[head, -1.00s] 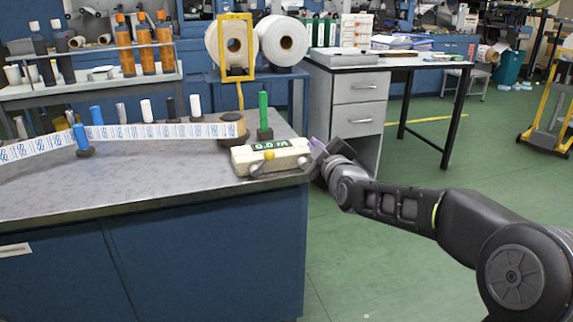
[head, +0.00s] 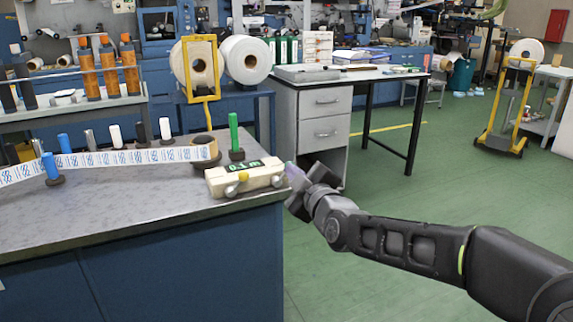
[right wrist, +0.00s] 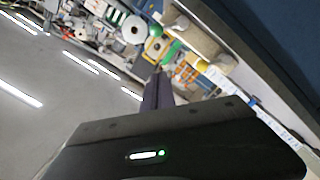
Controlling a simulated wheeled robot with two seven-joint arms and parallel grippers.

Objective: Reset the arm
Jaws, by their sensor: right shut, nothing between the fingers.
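My right gripper (head: 292,174) is at the right end of the cream counter box (head: 246,178), just off the bench corner in the head view. Its fingers are shut with nothing between them; I cannot tell whether they touch the box. The box has a small green display and a yellow button, and sits on the grey bench (head: 120,220). In the right wrist view the shut fingers (right wrist: 158,72) point up the picture, with the bench side to the right. My left gripper is out of view.
A label web (head: 120,158) runs past several coloured posts to a roll (head: 204,150). A green post (head: 235,135) stands behind the box. A drawer desk (head: 325,105) stands behind the bench. Green floor (head: 400,195) is open to the right, with a yellow trolley (head: 505,115) farther back.

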